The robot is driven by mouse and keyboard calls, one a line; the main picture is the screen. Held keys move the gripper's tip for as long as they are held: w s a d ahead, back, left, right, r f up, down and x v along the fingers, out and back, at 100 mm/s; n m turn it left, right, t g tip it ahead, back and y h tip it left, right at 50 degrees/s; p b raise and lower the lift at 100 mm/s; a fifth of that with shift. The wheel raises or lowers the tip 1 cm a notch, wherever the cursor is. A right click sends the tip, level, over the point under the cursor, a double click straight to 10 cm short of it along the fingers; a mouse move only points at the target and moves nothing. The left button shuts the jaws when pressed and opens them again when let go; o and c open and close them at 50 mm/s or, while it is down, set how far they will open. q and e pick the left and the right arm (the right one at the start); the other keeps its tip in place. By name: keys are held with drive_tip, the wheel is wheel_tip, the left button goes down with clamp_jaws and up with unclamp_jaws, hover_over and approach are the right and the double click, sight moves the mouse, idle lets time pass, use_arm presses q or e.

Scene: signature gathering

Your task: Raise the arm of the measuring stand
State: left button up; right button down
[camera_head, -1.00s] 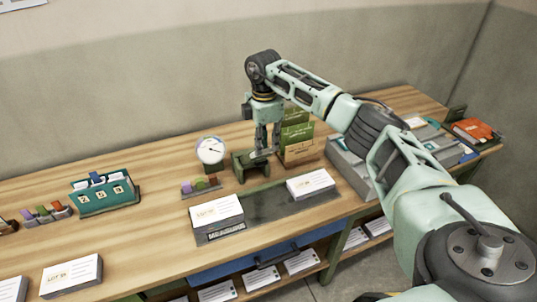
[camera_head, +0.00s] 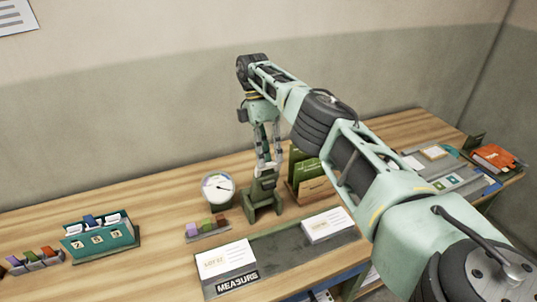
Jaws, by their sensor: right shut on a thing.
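The measuring stand is a dark green stand (camera_head: 262,196) with a white round dial (camera_head: 218,187) at its left, towards the back of the table. My right gripper (camera_head: 267,168) points down over the stand and is shut on the stand's arm, which is partly hidden by the fingers. The arm is up above the base. The grey mat with the MEASURE label (camera_head: 237,284) lies in front of the stand. A stack of cards (camera_head: 225,260) lies on its left and another (camera_head: 328,225) on its right. My left gripper is not in view.
A green folder holder (camera_head: 306,172) stands close to the right of the stand. A small rack of coloured stamps (camera_head: 207,229) is in front of the dial. A teal number holder (camera_head: 98,238) stands at left. Grey trays and an orange book (camera_head: 497,157) are at right.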

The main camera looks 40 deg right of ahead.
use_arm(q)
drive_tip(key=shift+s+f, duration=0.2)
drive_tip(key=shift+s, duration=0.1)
use_arm(e)
drive_tip(key=shift+w+a+f, duration=0.1)
drive_tip(key=shift+f, duration=0.75)
drive_tip(key=c, duration=2.1)
unclamp_jaws()
drive_tip(key=shift+w, duration=0.1)
drive_tip(key=o, duration=0.3)
drive_tip(key=shift+w+f, duration=0.3)
drive_tip(key=shift+w, duration=0.15)
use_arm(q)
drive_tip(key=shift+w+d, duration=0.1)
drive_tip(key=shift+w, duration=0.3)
use_arm(e)
drive_tip(key=shift+o, duration=0.2)
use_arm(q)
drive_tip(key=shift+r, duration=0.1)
use_arm(e)
drive_tip(key=shift+s+r, duration=0.15)
drive_tip(key=shift+d, duration=0.2)
drive_tip(key=shift+v, duration=1.2)
wheel_tip(320, 180, up, 8)
drive_tip(key=s, duration=0.1)
drive_tip(key=shift+r, duration=0.2)
drive_tip(key=shift+f, duration=0.1)
